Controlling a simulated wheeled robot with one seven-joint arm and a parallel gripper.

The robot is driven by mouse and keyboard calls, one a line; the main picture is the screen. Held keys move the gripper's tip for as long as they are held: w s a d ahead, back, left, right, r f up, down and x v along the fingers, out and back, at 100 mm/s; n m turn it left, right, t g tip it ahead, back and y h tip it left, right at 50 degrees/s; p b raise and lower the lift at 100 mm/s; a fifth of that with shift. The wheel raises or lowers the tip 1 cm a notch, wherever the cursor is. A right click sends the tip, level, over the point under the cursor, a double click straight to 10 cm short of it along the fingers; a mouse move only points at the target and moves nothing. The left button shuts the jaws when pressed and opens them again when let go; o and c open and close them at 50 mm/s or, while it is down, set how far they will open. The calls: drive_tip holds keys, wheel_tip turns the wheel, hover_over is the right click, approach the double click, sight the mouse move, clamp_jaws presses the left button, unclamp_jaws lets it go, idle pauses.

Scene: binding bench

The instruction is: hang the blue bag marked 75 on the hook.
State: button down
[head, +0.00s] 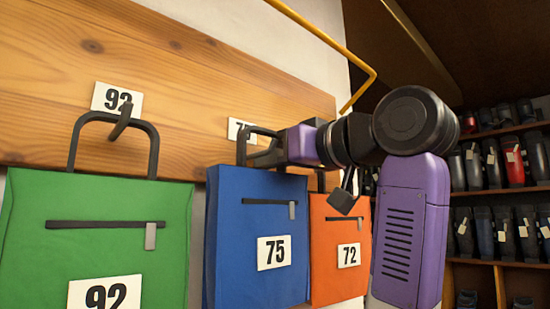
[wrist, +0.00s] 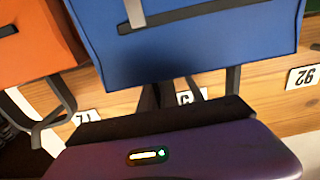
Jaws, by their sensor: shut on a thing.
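The blue bag (head: 238,215), with a white 75 label (head: 274,252), hangs upright at the wooden board between a green and an orange bag. My gripper (head: 262,150) is shut on its dark handle from the right. In the wrist view the blue bag (wrist: 200,45) appears upside down beyond my gripper. A white number plate (head: 236,129) on the board behind the handle is partly covered, with a 7 showing. The hook at this plate is hidden by the handle and gripper, so I cannot tell whether the handle is around it.
The green bag (head: 100,260) marked 92 hangs on a dark hook (head: 122,120) at left. The orange bag (head: 325,275) marked 72 is close on the right, beneath my arm. A yellow rail (head: 335,47) runs overhead. Shelves (head: 500,195) of dark items stand at far right.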

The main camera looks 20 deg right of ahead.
drive_tip(key=shift+w+a+f+b, duration=0.15)
drive_tip(key=shift+f+b, duration=0.3)
drive_tip(key=shift+f, duration=0.3)
drive_tip(key=shift+w+f+b, duration=0.1)
drive_tip(key=shift+f+b, duration=0.35)
drive_tip(key=shift+f, duration=0.3)
drive_tip(key=c, duration=1.5)
unclamp_jaws()
drive_tip(key=shift+a, duration=0.1)
drive_tip(key=shift+a+f, duration=0.1)
drive_tip(key=shift+f, duration=0.05)
drive_tip(key=shift+s, duration=0.1)
drive_tip(key=v, duration=0.2)
drive_tip(key=b+v, duration=0.1)
drive_tip(key=v, duration=0.2)
drive_tip(key=r+v, duration=0.1)
drive_tip(key=v, duration=0.2)
drive_tip(key=shift+d, duration=0.45)
